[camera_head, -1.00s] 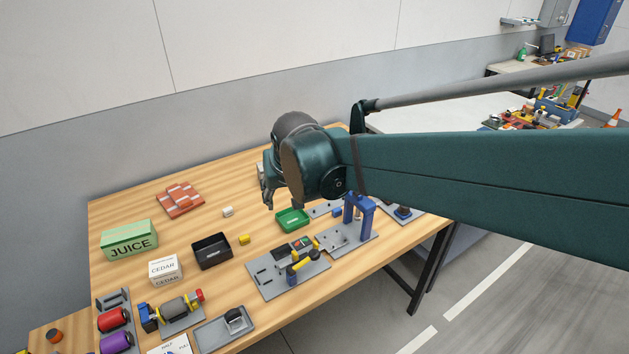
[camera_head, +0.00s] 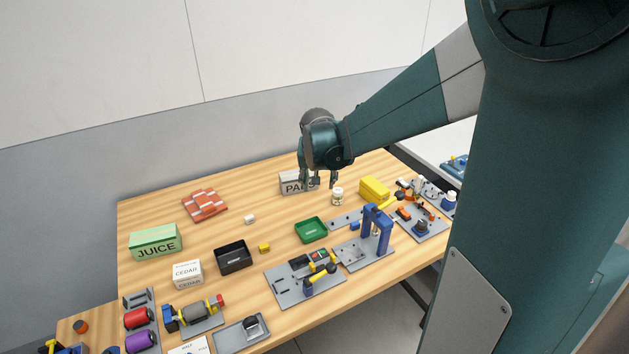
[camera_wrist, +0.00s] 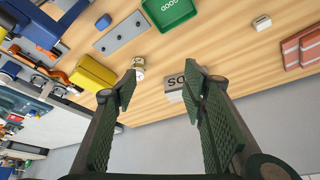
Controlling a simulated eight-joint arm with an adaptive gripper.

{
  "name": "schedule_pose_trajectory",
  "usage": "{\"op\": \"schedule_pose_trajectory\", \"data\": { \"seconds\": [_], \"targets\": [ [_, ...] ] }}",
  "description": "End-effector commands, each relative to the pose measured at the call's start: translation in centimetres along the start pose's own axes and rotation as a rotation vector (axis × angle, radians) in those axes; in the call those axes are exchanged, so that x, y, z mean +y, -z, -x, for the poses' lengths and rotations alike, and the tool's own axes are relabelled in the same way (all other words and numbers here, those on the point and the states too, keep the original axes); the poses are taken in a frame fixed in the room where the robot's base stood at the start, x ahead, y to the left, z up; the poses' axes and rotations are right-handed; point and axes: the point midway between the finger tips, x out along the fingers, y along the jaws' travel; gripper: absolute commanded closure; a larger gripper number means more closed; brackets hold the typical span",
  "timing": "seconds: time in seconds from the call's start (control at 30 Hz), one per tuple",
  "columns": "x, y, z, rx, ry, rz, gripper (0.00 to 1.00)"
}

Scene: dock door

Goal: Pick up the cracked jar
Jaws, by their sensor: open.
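A small white jar (camera_head: 337,196) stands on the wooden table, right of the box lettered PADS. It also shows in the wrist view (camera_wrist: 139,70), close to the tip of the left finger. It is too small to tell whether it is cracked. My gripper (camera_head: 318,182) is open and empty, its fingers pointing down above the table near the box and the jar. In the wrist view, my gripper (camera_wrist: 160,90) has its two fingers spread wide, with the jar toward the left finger and the box toward the right one.
The PADS box (camera_head: 292,187) stands just left of the jar. A yellow box (camera_head: 374,189) stands to its right. A green tray (camera_head: 311,240) and a blue arch fixture (camera_head: 377,226) are nearer the front. A black bin (camera_head: 233,266) lies farther left. Bare wood surrounds the jar.

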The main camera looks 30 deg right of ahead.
Motion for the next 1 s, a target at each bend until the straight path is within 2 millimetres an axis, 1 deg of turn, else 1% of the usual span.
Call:
{"op": "schedule_pose_trajectory", "data": {
  "seconds": [0.03, 0.3, 0.6, 0.8, 0.9, 1.0],
  "targets": [
    [0.2, 0.8, -0.6, -0.002, -0.007, -0.013, 0.58],
    [1.6, 3.7, -4.6, -0.018, -0.045, -0.083, 0.58],
    [3.5, 6.4, -9.4, -0.033, -0.09, -0.161, 0.58],
    [4.9, 7.7, -12.5, -0.041, -0.115, -0.209, 0.58],
    [5.4, 8.0, -13.6, -0.045, -0.124, -0.226, 0.58],
    [5.7, 8.1, -14.3, -0.046, -0.131, -0.237, 0.58]
  ]
}}
